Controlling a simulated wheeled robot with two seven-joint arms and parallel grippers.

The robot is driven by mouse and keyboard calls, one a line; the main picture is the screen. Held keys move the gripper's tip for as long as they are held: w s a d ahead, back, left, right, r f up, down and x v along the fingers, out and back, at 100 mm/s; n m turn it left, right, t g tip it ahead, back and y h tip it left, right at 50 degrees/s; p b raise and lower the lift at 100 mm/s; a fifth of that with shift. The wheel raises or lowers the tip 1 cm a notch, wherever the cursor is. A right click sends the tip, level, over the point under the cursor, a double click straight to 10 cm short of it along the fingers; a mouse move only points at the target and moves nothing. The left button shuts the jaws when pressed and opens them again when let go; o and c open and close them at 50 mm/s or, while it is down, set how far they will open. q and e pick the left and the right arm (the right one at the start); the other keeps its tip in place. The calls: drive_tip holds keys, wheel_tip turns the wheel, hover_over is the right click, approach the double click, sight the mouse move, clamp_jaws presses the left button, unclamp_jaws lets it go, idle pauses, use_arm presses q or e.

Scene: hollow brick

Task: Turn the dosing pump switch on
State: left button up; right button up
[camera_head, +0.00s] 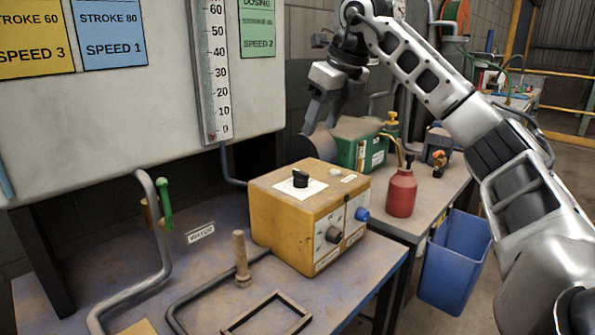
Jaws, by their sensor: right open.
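The dosing pump is a yellow box (278,225) on the table in the middle of the head view. A black rotary switch (300,179) sits on a white plate on its top. Its front has a dark knob (333,235) and a blue knob (362,214). My right gripper (318,122) is open and empty, pointing down. It appears above and behind the pump's far edge, apart from the switch. My left gripper is not in view.
A bent pipe with a green-handled valve (165,204) and a wooden peg (242,260) stand left of the pump. A black frame (267,313) lies in front. A red bottle (401,192) and green box (361,147) stand behind right.

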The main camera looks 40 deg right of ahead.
sight(303, 172)
drive_tip(key=b+x, duration=0.1)
drive_tip(key=x, duration=1.2)
drive_tip(key=shift+f, duration=0.25)
drive_tip(key=c, duration=1)
